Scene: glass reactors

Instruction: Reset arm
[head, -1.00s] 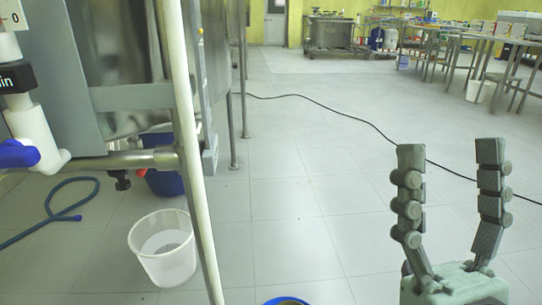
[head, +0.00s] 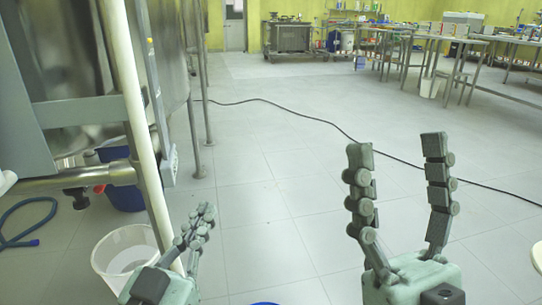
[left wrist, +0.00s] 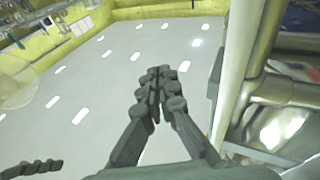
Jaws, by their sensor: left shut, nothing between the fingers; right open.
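My left gripper (head: 202,222) has its fingers together in the head view, low and left of the middle, with nothing held. It stands in front of the white bucket and the pale post. In the left wrist view its fingers (left wrist: 160,75) meet at their tips over the pale floor. My right gripper (head: 398,145) is open and empty in the head view, fingers pointing up, over bare floor. Its finger (left wrist: 35,168) seems to show at the lower left of the left wrist view.
A pale post (head: 130,90) and a steel vessel frame (head: 85,108) stand at left. A white bucket (head: 115,255), a blue bucket (head: 120,190) and a blue hose (head: 45,212) are on the floor. A black cable (head: 290,115) crosses the open floor. Tables (head: 440,40) stand far right.

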